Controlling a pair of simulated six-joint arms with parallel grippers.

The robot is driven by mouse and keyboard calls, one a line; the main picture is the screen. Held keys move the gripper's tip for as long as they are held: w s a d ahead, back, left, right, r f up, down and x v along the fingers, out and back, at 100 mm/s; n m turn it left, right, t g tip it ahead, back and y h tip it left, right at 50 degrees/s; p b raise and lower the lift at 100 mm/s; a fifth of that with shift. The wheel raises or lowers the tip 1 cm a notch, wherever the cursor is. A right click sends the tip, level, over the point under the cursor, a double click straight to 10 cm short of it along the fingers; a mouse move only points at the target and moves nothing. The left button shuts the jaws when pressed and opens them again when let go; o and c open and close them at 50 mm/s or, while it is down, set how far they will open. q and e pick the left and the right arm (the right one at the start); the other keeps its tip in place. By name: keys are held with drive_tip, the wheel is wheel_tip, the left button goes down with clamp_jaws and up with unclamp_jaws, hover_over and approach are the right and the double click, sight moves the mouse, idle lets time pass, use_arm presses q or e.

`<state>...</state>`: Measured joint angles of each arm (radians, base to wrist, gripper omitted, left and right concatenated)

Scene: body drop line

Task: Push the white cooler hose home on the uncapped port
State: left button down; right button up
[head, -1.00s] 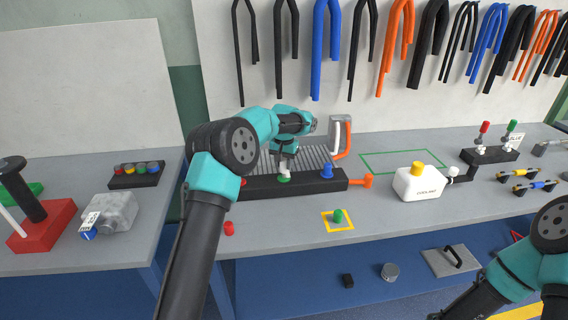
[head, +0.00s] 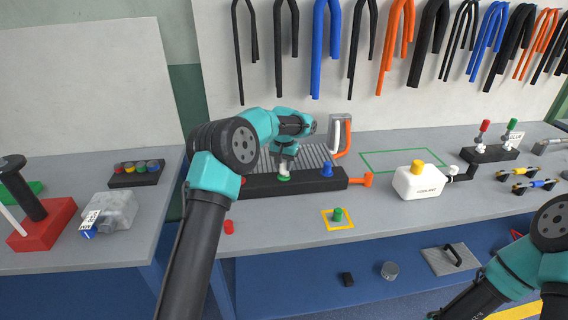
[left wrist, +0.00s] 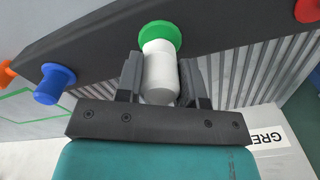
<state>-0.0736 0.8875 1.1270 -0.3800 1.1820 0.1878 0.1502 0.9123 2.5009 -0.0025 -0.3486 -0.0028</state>
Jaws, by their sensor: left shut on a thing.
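My left gripper (head: 284,160) is at the black block (head: 311,180) on the front of the finned cooler. In the left wrist view its two fingers (left wrist: 160,78) are shut on a white cylindrical hose end (left wrist: 160,72). The far end of the white piece meets a green round flange (left wrist: 160,36) on the block; how deep it sits cannot be told. In the head view the green flange (head: 285,179) shows just below the gripper. A blue plug (head: 327,170) stands on the same block to the right. My right gripper is out of view.
A green cap (head: 337,214) sits on a yellow-edged square in front of the block. A small red piece (head: 229,227) lies by the bench edge. A white coolant bottle (head: 420,182) stands to the right. Hoses hang on the wall behind.

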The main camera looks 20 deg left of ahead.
use_arm(q)
drive_tip(key=shift+f, duration=0.65)
idle(0.5)
drive_tip(key=c, duration=0.7)
unclamp_jaws()
drive_tip(key=shift+o, duration=0.2)
wheel_tip(320, 180, up, 17)
drive_tip(key=shift+r, duration=0.2)
